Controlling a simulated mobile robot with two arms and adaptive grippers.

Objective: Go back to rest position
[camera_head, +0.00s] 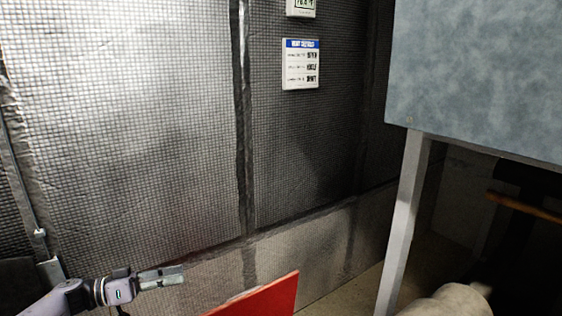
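My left gripper (172,275) is at the lower left of the head view, on an arm that comes in from the bottom left corner. Its grey fingers point right and lie close together as seen from here. From this angle I cannot tell whether a gap is between them. I see nothing held in them. The gripper shows in front of the lower part of the foil-covered wall (120,130) and touches nothing that I can see. My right gripper is not in view.
A red panel (268,300) rises at the bottom centre, right of the gripper. A grey metal post (402,220) and a blue-grey box (480,75) stand at the right. A pale rounded object (452,301) is at the bottom right. A white sign (300,65) hangs on the wall.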

